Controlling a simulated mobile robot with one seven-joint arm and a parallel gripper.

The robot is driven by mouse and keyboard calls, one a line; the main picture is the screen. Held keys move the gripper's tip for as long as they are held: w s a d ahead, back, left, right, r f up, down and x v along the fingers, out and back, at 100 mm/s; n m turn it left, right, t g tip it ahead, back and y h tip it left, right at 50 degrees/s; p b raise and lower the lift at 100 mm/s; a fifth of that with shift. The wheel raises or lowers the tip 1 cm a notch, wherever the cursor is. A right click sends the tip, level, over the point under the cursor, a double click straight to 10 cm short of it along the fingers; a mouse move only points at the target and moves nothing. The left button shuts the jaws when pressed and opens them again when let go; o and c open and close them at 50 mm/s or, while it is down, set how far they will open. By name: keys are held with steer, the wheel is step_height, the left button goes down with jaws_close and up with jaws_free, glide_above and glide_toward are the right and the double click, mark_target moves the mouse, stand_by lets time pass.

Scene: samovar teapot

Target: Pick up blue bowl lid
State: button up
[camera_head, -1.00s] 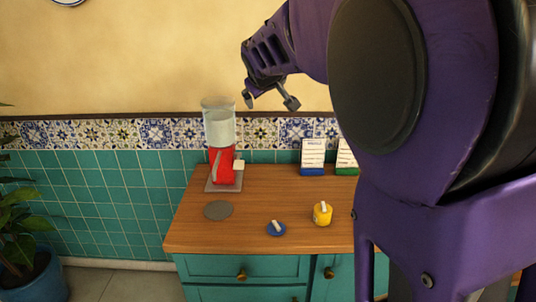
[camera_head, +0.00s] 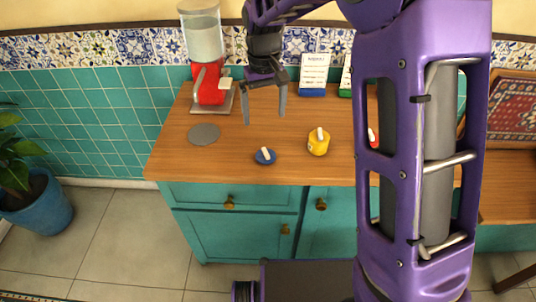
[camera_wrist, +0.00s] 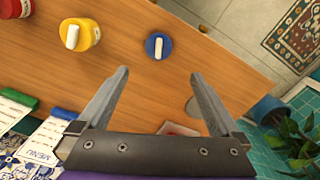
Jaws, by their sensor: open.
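The blue bowl lid (camera_head: 265,157) is a small blue disc with a white handle bar on top. It lies flat on the wooden counter (camera_head: 240,170) near its front edge.
A yellow pot with a white-handled top (camera_head: 318,143) stands right of the lid. A grey disc (camera_head: 204,134) lies to the left. The red samovar (camera_head: 208,82) stands at the back left, and menu cards (camera_head: 312,74) stand at the back.

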mark_target(266, 151)
step_height(266, 151, down, 14)
steer(key=shift+w+d+r+b, duration=0.1)
steer(key=shift+w+r+b, duration=0.05)
steer(key=shift+b, duration=0.9)
steer(key=c, duration=1.3)
